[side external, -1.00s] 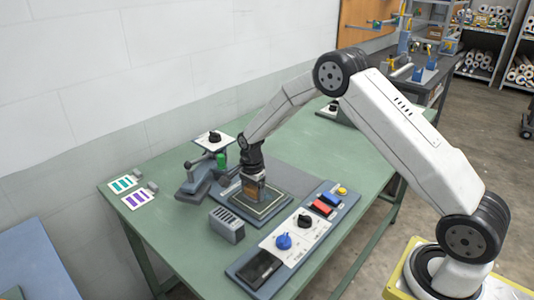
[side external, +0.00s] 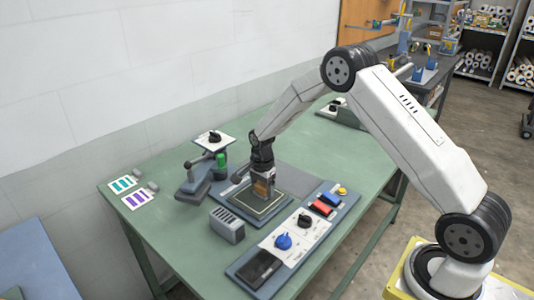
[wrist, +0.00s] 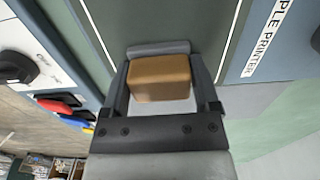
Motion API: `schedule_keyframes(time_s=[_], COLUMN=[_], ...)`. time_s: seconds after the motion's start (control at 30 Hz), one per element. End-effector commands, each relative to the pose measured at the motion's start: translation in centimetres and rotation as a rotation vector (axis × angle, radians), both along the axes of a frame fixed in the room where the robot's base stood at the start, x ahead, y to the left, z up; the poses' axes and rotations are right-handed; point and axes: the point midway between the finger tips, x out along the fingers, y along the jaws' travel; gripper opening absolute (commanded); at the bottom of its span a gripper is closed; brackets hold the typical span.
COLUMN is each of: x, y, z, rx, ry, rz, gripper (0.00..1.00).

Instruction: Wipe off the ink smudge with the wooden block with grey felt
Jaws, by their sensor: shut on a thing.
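My gripper (wrist: 162,95) is shut on the wooden block (wrist: 160,78), a brown block between its two fingers. In the side view the block (side external: 261,188) is low over the dark plate with a pale outline (side external: 282,197). I cannot tell whether it touches the plate. A grey strip (wrist: 158,48), perhaps the felt, shows at the block's far edge in the wrist view. The ink smudge cannot be made out in either view; the block and gripper may hide it.
A control panel with a blue knob (side external: 283,241), a black knob (side external: 304,221) and red and blue buttons lies in front of the plate. A grey slotted box (side external: 227,225) stands to its left. A lever device with a green part (side external: 221,160) is behind. Sample cards (side external: 137,199) lie far left.

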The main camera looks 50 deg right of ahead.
Motion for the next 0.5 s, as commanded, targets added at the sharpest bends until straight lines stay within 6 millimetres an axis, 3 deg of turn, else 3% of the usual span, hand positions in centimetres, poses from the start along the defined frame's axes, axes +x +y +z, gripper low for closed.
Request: schedule_keyframes(time_s=[0.5], x=[0.0], y=[4.8], z=[0.0], rx=[0.0], ry=[0.001], rz=[0.002], gripper=[0.23])
